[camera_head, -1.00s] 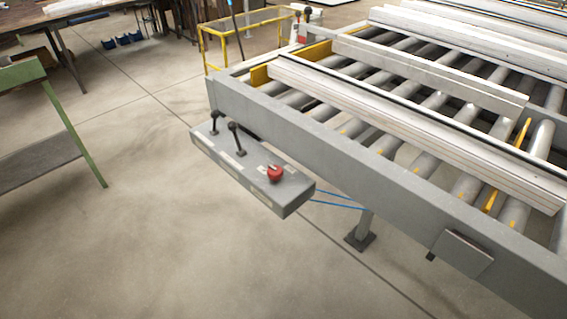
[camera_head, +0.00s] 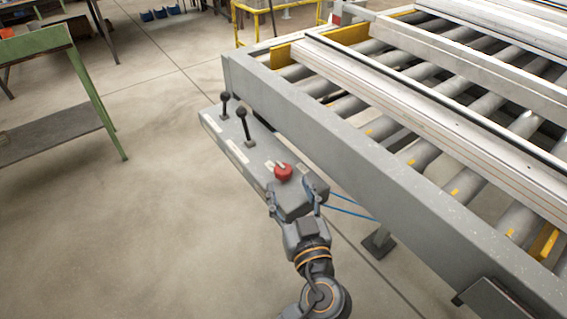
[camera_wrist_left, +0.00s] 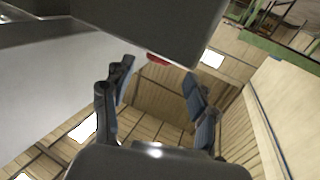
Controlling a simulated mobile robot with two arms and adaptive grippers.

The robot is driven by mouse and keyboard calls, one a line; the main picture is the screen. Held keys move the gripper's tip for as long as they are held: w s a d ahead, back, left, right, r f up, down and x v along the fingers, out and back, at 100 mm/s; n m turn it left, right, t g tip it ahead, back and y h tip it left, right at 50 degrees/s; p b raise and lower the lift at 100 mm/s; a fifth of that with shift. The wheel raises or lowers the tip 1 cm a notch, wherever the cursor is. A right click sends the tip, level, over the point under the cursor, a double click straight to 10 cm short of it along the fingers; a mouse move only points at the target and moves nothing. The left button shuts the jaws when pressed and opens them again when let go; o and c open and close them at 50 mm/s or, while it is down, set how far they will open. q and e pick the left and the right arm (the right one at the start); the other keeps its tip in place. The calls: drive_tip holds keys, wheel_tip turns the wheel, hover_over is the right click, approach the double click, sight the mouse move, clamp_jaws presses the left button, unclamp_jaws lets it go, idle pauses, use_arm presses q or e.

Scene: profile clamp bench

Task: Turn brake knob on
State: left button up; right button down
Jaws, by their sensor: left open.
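The brake knob (camera_head: 284,172) is red and round, with a pale grip on top. It sits near the front end of a grey control box (camera_head: 236,158) on the side of the roller conveyor. My left gripper (camera_head: 294,193) is at the front end of the box, just below the knob in the head view. Its fingers are spread and no object shows between them. In the left wrist view the open left gripper (camera_wrist_left: 156,92) shows, and a small part of the red knob (camera_wrist_left: 158,59) peeks out under the dark box edge. My right gripper is not in view.
Two black levers (camera_head: 245,127) with ball tops stand on the box behind the knob. The conveyor frame (camera_head: 330,145) runs along the right, carrying long pale profiles (camera_head: 420,110). A green-framed bench (camera_head: 95,95) stands at left. The floor between is clear.

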sight(285, 175)
use_arm(q)
drive_tip(key=p+x, duration=0.1)
drive_tip(key=x, duration=0.5)
drive_tip(key=shift+w, duration=0.3)
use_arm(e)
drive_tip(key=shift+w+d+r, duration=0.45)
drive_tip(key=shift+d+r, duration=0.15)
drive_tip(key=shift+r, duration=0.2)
use_arm(q)
drive_tip(key=c, duration=1.2)
drive_tip(key=shift+o, duration=0.2)
